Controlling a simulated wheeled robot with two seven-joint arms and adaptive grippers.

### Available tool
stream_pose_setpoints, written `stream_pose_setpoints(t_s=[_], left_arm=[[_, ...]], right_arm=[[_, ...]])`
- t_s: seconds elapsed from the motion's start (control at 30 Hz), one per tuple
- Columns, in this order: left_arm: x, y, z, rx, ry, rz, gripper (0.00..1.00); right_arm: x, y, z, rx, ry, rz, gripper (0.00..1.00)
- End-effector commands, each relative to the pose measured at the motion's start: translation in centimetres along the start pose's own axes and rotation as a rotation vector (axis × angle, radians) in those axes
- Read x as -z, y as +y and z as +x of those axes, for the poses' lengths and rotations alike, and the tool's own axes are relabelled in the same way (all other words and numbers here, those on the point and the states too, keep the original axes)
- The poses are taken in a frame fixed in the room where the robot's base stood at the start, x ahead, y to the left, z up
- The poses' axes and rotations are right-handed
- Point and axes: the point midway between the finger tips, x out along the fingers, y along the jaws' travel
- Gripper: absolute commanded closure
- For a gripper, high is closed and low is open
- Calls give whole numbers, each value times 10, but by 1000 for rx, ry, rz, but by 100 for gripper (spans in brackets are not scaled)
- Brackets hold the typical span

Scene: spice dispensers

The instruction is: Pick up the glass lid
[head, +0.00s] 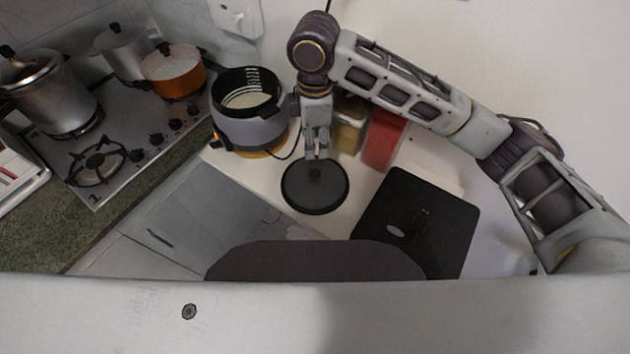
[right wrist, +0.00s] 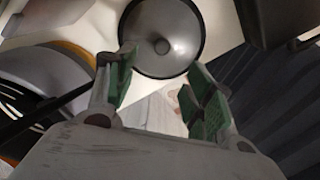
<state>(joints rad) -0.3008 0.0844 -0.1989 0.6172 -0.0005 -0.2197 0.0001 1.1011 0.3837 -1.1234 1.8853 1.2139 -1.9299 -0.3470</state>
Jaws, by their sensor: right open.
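The glass lid (head: 315,189) is a dark, round disc with a rim, lying on the white counter near its front edge. In the right wrist view the lid (right wrist: 180,28) is grey with a dark rim and a small round knob at its middle, just beyond the fingertips. My right gripper (head: 317,152) points down at the lid's back edge in the head view. Its green-padded fingers (right wrist: 160,78) are spread with nothing between them. How high the fingertips are above the lid is hard to tell. My left gripper is in neither view.
A grey and black cooker (head: 250,128) stands open left of the gripper. Yellow (head: 349,128) and red (head: 383,138) containers stand close to its right. A black flat-topped box (head: 430,215) is right of the lid. A stove with pots (head: 95,165) is at far left.

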Motion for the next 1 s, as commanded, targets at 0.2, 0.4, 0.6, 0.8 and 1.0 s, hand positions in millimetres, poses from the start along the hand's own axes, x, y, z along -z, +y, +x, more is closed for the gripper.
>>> stream_pose_setpoints(t_s=[0.2,0.4,0.6,0.8,1.0], left_arm=[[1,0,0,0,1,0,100],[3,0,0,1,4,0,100],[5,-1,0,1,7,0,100],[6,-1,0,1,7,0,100],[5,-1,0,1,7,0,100]], right_arm=[[0,0,22,2,-1,0,47],[-1,-1,48,3,-2,1,47],[0,0,72,2,-1,1,47],[0,0,82,0,0,0,47],[0,0,83,0,0,0,47]])
